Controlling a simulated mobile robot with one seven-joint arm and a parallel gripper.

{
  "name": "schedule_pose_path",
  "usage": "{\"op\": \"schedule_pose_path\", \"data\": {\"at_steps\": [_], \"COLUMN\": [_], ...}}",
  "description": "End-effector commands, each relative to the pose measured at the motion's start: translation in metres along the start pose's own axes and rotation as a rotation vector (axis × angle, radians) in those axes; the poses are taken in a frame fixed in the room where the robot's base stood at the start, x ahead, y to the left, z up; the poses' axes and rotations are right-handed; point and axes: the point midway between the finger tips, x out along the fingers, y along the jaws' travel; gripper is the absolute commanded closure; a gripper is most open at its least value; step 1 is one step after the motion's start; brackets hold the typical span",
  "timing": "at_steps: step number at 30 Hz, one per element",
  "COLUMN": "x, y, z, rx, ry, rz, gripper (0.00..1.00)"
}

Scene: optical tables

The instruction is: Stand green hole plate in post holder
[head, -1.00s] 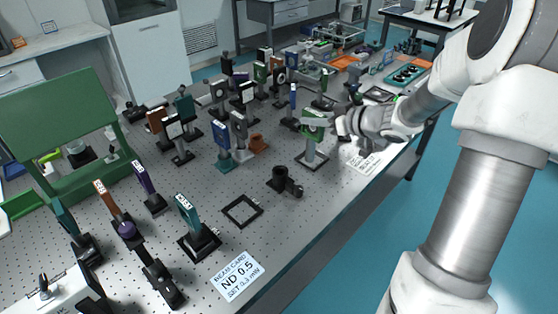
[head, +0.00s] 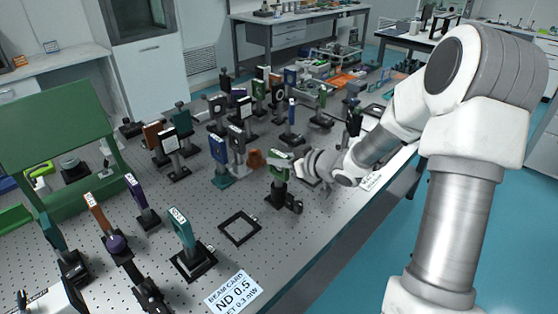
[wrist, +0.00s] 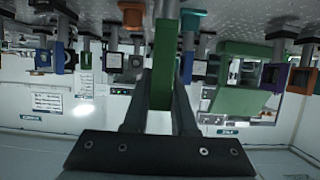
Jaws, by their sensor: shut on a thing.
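The green hole plate (head: 279,173) is held upright in my gripper (head: 291,165), in the middle of the head view. The black post holder (head: 284,199) stands on the table directly below the plate in that view. I see no clear gap between them, but cannot tell whether the post is inside the holder. In the wrist view, which looks inverted, the green plate (wrist: 163,65) shows edge-on between the two dark fingers of my gripper (wrist: 163,88). The lower end of the plate's post is hidden in both views.
An empty black square frame (head: 240,227) lies to the front left. A teal mount labelled on top (head: 183,230) and a beam card (head: 233,289) are nearer. Several mounted optics, including a blue one (head: 219,150), crowd behind and left. The table's right edge is close to my arm.

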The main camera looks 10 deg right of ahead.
Motion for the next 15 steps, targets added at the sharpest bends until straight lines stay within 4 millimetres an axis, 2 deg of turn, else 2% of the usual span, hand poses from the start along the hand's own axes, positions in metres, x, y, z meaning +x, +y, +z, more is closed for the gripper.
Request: {"op": "schedule_pose_path", "data": {"at_steps": [7,8,9,12,15], "x": [0.0019,0.0013,0.0013,0.0012,0.0012], "y": [0.0001,0.0001,0.0001,0.0001,0.0001], "z": [0.0038,0.0033,0.0032,0.0031,0.0031], "rx": [0.000,0.001,0.001,0.000,0.000], "ry": [0.001,0.000,0.000,0.000,0.000], "rz": [0.000,0.000,0.000,0.000,0.000], "gripper": [1.00,0.70,0.63,0.45,0.45]}}
